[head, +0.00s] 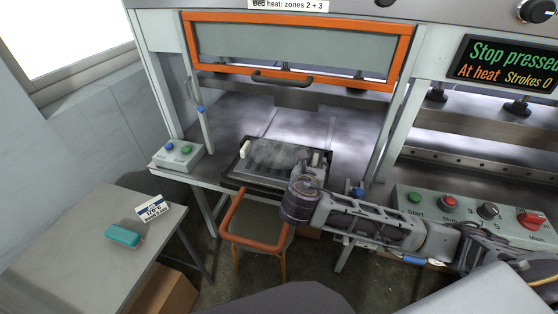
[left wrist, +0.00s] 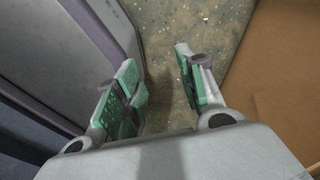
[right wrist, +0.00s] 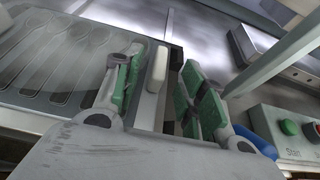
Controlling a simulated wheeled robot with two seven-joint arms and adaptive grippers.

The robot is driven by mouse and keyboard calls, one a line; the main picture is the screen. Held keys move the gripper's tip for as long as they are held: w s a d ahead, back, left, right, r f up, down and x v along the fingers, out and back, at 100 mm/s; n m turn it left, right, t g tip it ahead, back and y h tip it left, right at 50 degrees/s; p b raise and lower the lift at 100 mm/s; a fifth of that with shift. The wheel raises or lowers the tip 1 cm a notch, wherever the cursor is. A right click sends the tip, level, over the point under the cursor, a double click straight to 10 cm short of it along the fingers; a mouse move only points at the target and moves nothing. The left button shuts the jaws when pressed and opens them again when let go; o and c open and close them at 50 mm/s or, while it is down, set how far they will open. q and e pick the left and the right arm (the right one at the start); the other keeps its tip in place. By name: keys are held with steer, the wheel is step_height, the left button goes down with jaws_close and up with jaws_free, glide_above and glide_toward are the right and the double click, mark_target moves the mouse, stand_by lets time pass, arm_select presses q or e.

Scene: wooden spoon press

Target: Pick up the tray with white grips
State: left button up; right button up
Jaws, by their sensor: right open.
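The dark tray (head: 240,183) lies at the front of the press bed under the raised orange guard. The right white grip (right wrist: 157,68) stands between the fingers of my right gripper (right wrist: 158,85), which is open, with gaps on both sides. In the head view my right gripper (head: 316,163) is at the tray's right end and hides part of it. My left gripper (left wrist: 158,75) is open and empty above the floor, outside the head view.
An orange-backed stool (head: 257,230) stands below the tray. A side table (head: 75,235) at left holds a teal object (head: 123,236) and a label card (head: 152,208). Button boxes (head: 177,155) flank the bed, the right one (head: 470,215) near my right arm. A cardboard box (head: 165,292) is on the floor.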

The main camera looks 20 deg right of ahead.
mark_target(315, 159)
steer(key=x, duration=0.4)
steer(key=shift+w+d+r, duration=0.1)
steer(key=shift+d+r, duration=0.05)
arm_select(q)
steer(key=shift+w+r, duration=0.1)
steer(key=shift+w, duration=0.95)
arm_select(e)
steer(key=shift+w, duration=0.1)
